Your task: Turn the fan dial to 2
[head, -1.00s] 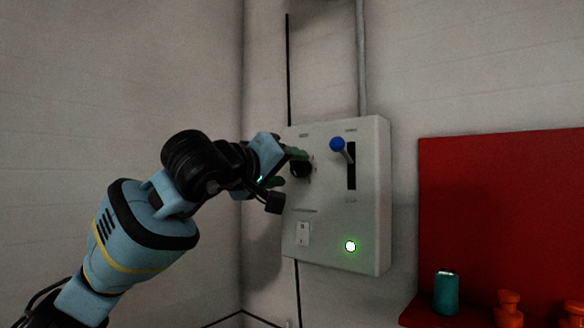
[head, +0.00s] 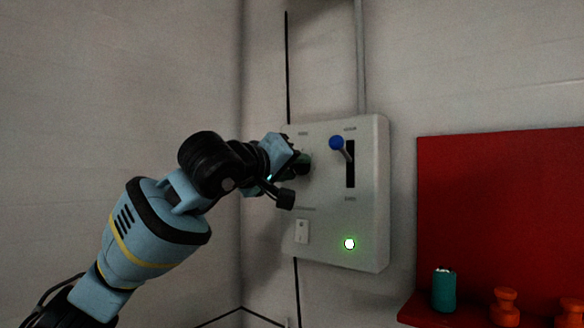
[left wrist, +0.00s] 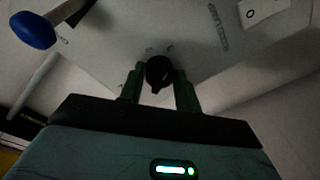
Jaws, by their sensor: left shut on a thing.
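The fan dial is a small black knob on the front of a pale wall box (head: 370,225). In the head view my left gripper (head: 300,163) reaches it from the left and mostly hides it. In the left wrist view the dial (left wrist: 158,72) sits between the two green fingers of my left gripper (left wrist: 160,88). The fingers are shut on it from both sides. The markings around the dial are too small and dark to read. My right gripper is not in view.
A lever with a blue knob (head: 337,143) stands out from the box just right of the dial. A small white switch (head: 302,231) and a lit green lamp (head: 349,244) are lower down. A red panel with a shelf holds a teal can (head: 444,290) and orange pieces (head: 505,306).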

